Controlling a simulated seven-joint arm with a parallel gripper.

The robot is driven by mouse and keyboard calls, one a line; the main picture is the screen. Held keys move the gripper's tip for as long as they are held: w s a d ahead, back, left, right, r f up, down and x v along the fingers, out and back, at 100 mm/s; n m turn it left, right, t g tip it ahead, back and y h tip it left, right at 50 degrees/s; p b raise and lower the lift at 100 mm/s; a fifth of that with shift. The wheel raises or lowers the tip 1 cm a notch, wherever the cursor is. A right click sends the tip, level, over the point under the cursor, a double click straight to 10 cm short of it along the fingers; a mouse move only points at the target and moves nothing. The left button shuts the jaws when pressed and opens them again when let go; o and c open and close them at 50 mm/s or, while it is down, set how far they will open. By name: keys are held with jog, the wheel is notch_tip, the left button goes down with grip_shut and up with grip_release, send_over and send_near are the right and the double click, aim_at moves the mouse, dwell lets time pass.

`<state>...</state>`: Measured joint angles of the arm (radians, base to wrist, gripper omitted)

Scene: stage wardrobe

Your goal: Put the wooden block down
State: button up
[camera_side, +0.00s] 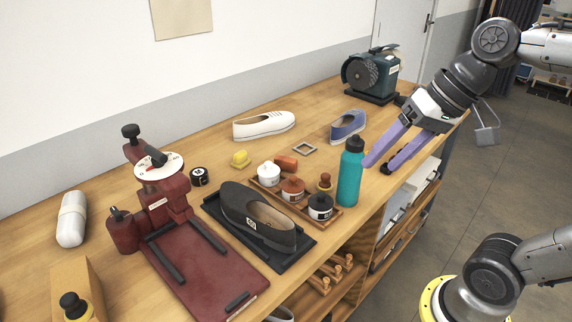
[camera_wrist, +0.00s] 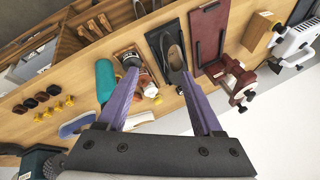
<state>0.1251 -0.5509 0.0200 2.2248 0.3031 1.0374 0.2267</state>
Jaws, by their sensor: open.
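My gripper (camera_side: 377,167) has two purple fingers, spread apart with nothing between them. In the side view it hangs near the bench's front edge, right of the teal bottle. It also shows open in the wrist view (camera_wrist: 158,76). What looks like the same block (camera_wrist: 257,31) is at the upper right of the wrist view. It is far from my gripper, on the other side of the red press.
The teal bottle (camera_side: 351,174) stands upright beside a wooden tray (camera_side: 334,217) of jars. A dark shoe (camera_side: 258,219) lies on a black board. The red press (camera_side: 168,213) fills the left-middle. White and blue shoes and a green grinder (camera_side: 372,72) are farther back.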

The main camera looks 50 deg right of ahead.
jog(key=w+d+r+m+t+y, duration=0.1)
jog(key=w+d+m+t+y, duration=0.2)
jog(key=w+m, duration=1.15)
jog(key=w+d+f+m+t, duration=0.3)
jog(key=w+d+m+t, duration=0.1)
jog(key=w+d+m, duration=0.95)
jog(key=n, duration=0.2)
send_near(293, 160)
jog(key=x, duration=0.3)
jog(key=shift+w+a+f, duration=0.1)
jog(key=shift+f, duration=0.4)
jog(key=shift+x, duration=3.25)
jog(key=shift+r, duration=0.1)
grip_shut()
